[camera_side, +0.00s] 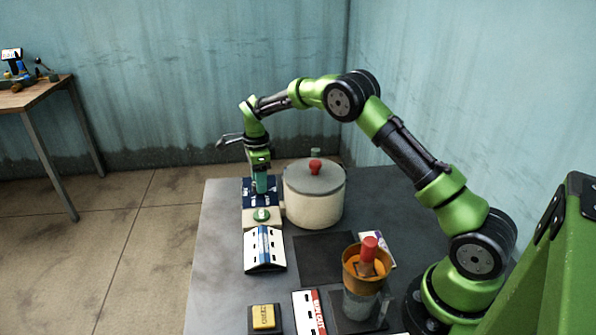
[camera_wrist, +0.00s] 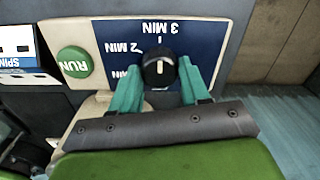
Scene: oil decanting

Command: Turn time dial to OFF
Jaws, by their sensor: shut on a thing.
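The time dial (camera_wrist: 159,70) is a black knob with a white mark, on a dark blue panel (camera_wrist: 205,25). The panel's labels read upside down in the wrist view: 3 MIN above the knob, 2 MIN to its left, and a partly covered MIN label lower left. No OFF label is visible. The white mark lies roughly in line with the 3 MIN side. My gripper (camera_wrist: 162,82) has its teal fingers on both sides of the knob, shut on it. In the side view my gripper (camera_side: 261,189) reaches down onto the panel and hides the dial.
A green RUN button (camera_wrist: 74,66) sits beside the panel. A pale lidded pot (camera_side: 313,206) with a red knob stands close right of my gripper. A white and blue SPIN block (camera_side: 264,250), a yellow block (camera_side: 263,316) and an orange-rimmed container (camera_side: 364,280) are nearer the camera.

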